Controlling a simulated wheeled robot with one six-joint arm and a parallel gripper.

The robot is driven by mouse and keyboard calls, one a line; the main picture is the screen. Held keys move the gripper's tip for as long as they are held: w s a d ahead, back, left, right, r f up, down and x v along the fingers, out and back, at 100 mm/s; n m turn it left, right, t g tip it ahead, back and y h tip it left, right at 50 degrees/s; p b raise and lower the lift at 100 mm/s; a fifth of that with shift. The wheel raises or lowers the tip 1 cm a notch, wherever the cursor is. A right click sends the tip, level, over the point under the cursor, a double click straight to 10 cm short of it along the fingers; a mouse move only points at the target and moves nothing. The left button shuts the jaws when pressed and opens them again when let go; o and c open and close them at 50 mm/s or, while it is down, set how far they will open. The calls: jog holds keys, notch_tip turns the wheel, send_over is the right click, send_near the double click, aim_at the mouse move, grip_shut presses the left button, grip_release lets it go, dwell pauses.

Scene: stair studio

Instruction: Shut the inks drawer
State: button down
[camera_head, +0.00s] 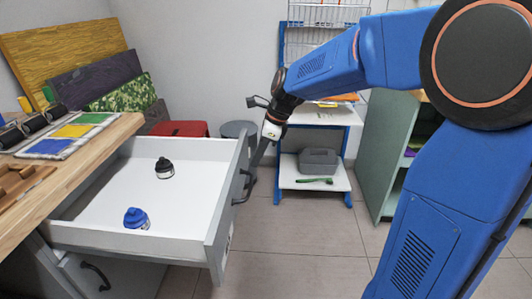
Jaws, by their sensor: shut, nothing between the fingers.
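The white drawer (215,238) is pulled out from under the wooden bench on the left. A black-capped ink bottle (165,169) and a blue-capped ink bottle (137,218) are inside it. Its front panel faces right and carries a dark handle (240,188). My gripper (252,172) is shut and empty, pointing down at the outer side of the drawer front, close to the handle. I cannot tell whether it touches the front or the handle.
The wooden benchtop (98,150) holds a colour chart (70,137) and dark rolls. A closed lower drawer (105,280) has its own handle. Behind stand a red stool (180,128) and a white-and-blue shelf rack (315,172). A green cabinet (385,150) stands right. The tiled floor right of the drawer is clear.

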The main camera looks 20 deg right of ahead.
jog(key=shift+w+a, duration=0.35)
jog(key=shift+a, duration=0.55)
send_over(148, 170)
jog(key=shift+a, duration=0.2)
jog(key=shift+d, duration=0.15)
dwell(0.3)
